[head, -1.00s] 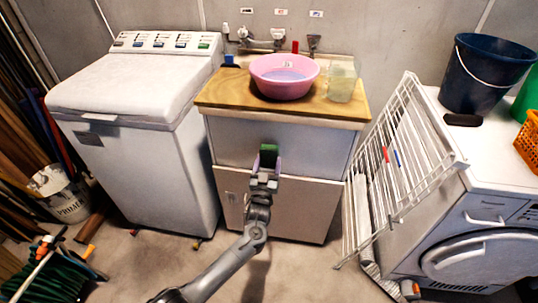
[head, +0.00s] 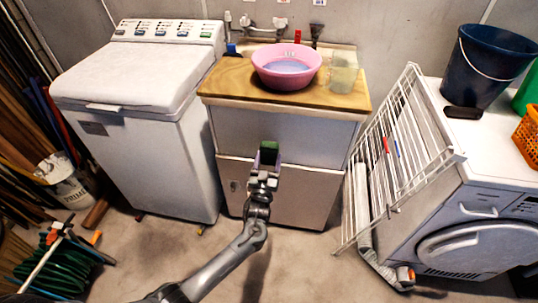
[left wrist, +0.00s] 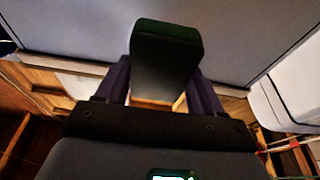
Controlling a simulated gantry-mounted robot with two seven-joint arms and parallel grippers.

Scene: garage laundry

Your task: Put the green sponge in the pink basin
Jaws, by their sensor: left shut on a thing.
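The pink basin (head: 287,77) stands on the wooden counter over the sink cabinet in the head view, with what looks like bluish water inside. My left gripper (head: 266,167) is in front of the cabinet, below the counter edge. It is shut on the green sponge (head: 268,150). In the left wrist view the sponge (left wrist: 166,55) is dark green and upright between the two purple fingers (left wrist: 160,85). The sponge is apart from the basin, lower and nearer to me. My right gripper is not in view.
A clear container (head: 343,75) stands right of the basin on the wooden counter (head: 225,82). Taps (head: 266,30) are behind it. A white drying rack (head: 395,160) leans at the right, by a front-loading machine (head: 470,220). A top-loading washer (head: 140,100) stands left.

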